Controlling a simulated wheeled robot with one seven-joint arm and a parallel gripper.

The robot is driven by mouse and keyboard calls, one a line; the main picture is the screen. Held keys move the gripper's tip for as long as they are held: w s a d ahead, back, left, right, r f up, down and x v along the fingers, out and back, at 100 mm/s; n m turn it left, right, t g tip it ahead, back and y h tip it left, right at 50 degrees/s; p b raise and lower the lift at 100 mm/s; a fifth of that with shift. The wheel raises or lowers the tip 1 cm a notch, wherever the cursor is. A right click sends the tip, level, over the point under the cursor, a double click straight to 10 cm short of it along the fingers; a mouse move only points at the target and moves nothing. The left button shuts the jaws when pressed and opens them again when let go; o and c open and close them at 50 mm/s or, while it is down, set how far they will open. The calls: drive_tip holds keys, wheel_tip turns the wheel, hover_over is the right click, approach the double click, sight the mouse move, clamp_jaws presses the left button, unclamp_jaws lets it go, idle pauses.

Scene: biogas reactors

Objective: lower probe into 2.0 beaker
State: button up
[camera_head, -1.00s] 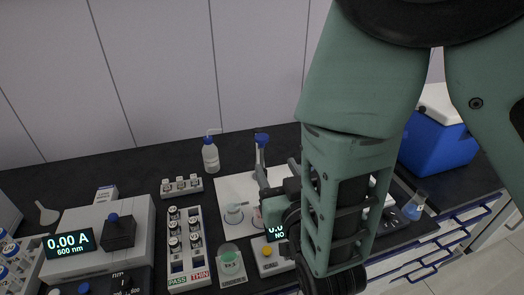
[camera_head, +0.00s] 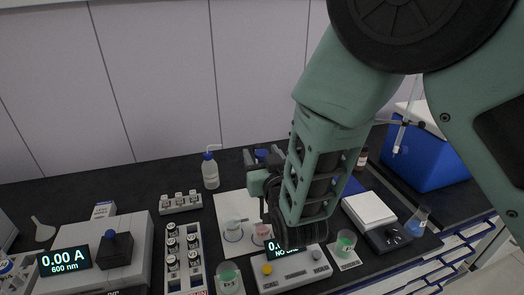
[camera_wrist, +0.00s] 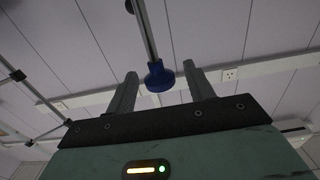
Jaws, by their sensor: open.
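My gripper (camera_wrist: 161,88) is open. In the wrist view its two fingers stand on either side of a blue knob or cap (camera_wrist: 158,78) on a thin metal rod (camera_wrist: 144,25), with gaps visible on both sides. In the head view my gripper (camera_head: 264,160) is beside the blue cap (camera_head: 262,154), above a white mat. A clear beaker (camera_head: 232,231) and a pinkish beaker (camera_head: 262,234) stand below it. Green-liquid beakers stand at the front (camera_head: 229,280) and to the right (camera_head: 345,244). I cannot read which beaker is marked 2.0. The probe tip is hidden.
A meter (camera_head: 292,268) with a lit display sits just below my arm. A vial rack (camera_head: 194,240) and a photometer reading 0.00 A (camera_head: 65,260) are at left. A wash bottle (camera_head: 210,170) stands behind. A balance (camera_head: 370,208), flask (camera_head: 417,221) and blue cooler (camera_head: 425,150) are at right.

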drive_tip(key=shift+w+a, duration=0.1)
drive_tip(key=shift+w, duration=0.2)
clamp_jaws()
wheel_tip(320, 180, down, 8)
drive_tip(key=b, duration=0.8)
drive_tip(key=shift+s+f+b, duration=0.1)
drive_tip(key=shift+f+b, duration=0.1)
drive_tip(key=shift+b, duration=0.2)
drive_tip(key=shift+c, duration=0.8)
unclamp_jaws()
drive_tip(key=shift+o, duration=0.8)
